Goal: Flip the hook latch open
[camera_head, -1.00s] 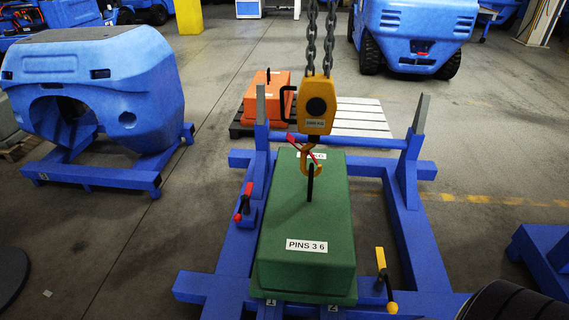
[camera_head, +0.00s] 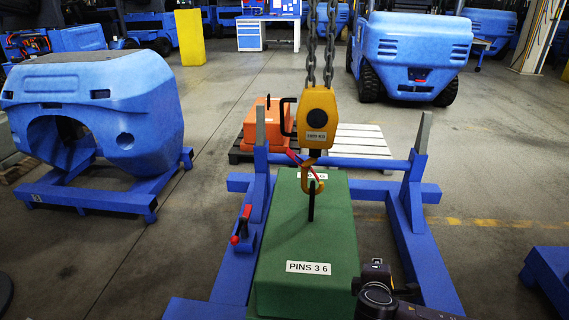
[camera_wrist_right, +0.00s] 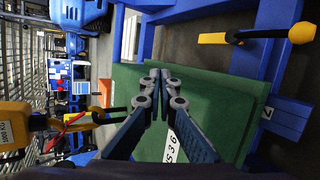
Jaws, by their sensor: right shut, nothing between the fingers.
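The yellow hook block (camera_head: 316,115) hangs on a chain, with its orange hook (camera_head: 311,180) below it at the eye of the green counterweight (camera_head: 300,245). A red latch piece (camera_head: 295,157) shows beside the hook; whether it is open I cannot tell. In the right wrist view the hook (camera_wrist_right: 97,117) and red piece (camera_wrist_right: 68,127) are at the left. My right gripper (camera_head: 376,265) is at the lower right, beside the counterweight's near right side and well apart from the hook. Its fingers (camera_wrist_right: 160,74) are shut and empty over the green top. My left gripper is out of view.
A blue frame (camera_head: 432,265) surrounds the counterweight, with a red-handled pin (camera_head: 242,224) at its left. A yellow-handled pin (camera_wrist_right: 240,37) shows in the wrist view. An orange weight (camera_head: 262,125) on a pallet stands behind.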

